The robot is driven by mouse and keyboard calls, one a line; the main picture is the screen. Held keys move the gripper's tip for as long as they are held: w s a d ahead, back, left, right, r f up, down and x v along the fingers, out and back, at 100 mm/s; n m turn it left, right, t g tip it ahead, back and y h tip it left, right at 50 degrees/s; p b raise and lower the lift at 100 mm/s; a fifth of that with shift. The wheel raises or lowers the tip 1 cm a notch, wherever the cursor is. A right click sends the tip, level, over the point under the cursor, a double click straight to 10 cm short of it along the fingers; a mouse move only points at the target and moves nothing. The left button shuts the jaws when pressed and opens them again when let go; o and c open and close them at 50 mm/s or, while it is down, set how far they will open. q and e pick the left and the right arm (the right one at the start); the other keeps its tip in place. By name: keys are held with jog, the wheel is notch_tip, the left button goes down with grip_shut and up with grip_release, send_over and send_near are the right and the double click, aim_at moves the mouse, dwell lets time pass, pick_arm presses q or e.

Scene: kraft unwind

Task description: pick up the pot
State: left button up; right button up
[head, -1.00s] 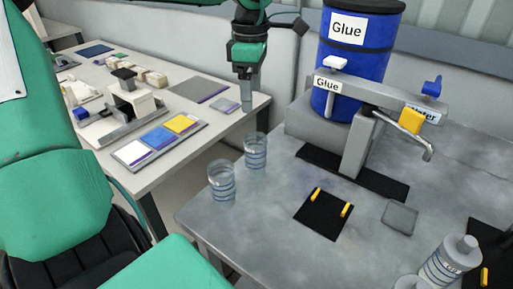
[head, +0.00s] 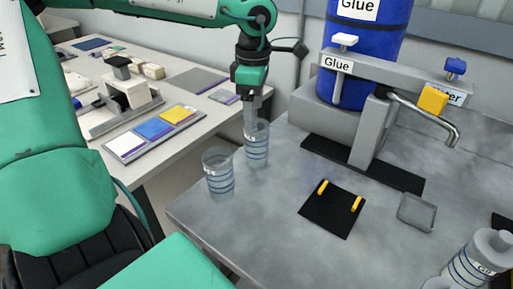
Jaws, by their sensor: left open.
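Two clear pots with blue rings stand upright near the left edge of the grey table. The far pot (head: 257,153) is right under my left gripper (head: 251,128). The near pot (head: 219,173) stands apart, to its left and closer to me. My left gripper points straight down and is open, with its fingertips overlapping the far pot's rim in the picture. I cannot tell whether the fingers are inside the pot, around its wall or touching it. My right gripper is not in view.
A blue glue drum (head: 366,50) stands behind a grey dispenser stand with a bent spout (head: 438,124). The table between is clear.

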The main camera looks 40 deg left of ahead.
aim_at(256, 139)
pick_arm(q)
jog(key=shift+d+f, duration=0.2)
jog(key=shift+f, duration=2.1)
jog(key=shift+d+f, duration=0.15)
jog(key=shift+f, duration=2.15)
jog(key=c, duration=1)
jog(key=shift+c, duration=0.6)
jog(key=shift+r, duration=0.15)
